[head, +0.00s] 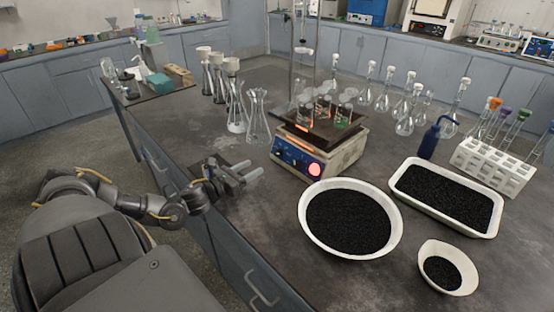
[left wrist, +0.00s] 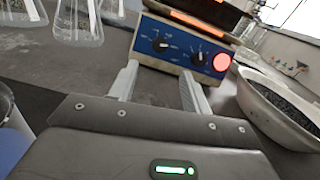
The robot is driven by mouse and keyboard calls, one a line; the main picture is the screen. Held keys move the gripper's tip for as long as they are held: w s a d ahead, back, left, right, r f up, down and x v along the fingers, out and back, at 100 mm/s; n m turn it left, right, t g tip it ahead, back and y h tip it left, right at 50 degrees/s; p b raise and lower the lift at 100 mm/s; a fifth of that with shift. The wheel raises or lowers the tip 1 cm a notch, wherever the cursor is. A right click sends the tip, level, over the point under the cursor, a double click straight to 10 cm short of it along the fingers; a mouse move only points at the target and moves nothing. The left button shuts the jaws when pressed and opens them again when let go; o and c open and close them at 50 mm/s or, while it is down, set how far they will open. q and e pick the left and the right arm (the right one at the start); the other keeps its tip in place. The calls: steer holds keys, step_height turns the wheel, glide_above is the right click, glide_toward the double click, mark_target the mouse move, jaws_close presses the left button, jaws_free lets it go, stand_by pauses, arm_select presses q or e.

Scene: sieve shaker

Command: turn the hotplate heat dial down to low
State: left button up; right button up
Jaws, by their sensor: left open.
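The hotplate (head: 322,160) stands on the dark bench, with a blue control panel (head: 297,160) on its front. The panel carries two black dials, a left dial (left wrist: 161,45) and a right dial (left wrist: 198,58), and a glowing red light (head: 315,170) at its right end. Which dial sets the heat is too small to read. My left gripper (head: 250,175) is open and empty. It is in front of the panel, apart from it, and its two fingers (left wrist: 160,88) point toward the dials in the left wrist view. My right gripper is not in view.
Several small beakers stand on the hotplate's dark top. Glass flasks (head: 257,120) stand to its left. A round white bowl (head: 308,228) of black granules sits close to its right front, beside a white tray (head: 445,208) and a smaller bowl (head: 466,284). A test tube rack (head: 490,168) stands far right.

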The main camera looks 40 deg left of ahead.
mark_target(276, 153)
arm_select(q)
steer(key=shift+r, duration=0.1)
steer(key=shift+w, duration=0.25)
steer(key=w, duration=0.8)
steer(key=shift+w+d+p, duration=0.3)
steer(key=shift+w+p, duration=0.1)
steer(key=shift+w, duration=0.6)
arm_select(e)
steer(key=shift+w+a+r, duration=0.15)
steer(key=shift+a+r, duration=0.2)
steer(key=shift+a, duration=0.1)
arm_select(q)
steer(key=shift+c, duration=0.5)
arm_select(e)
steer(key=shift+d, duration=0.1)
arm_select(q)
steer(key=c, duration=0.9)
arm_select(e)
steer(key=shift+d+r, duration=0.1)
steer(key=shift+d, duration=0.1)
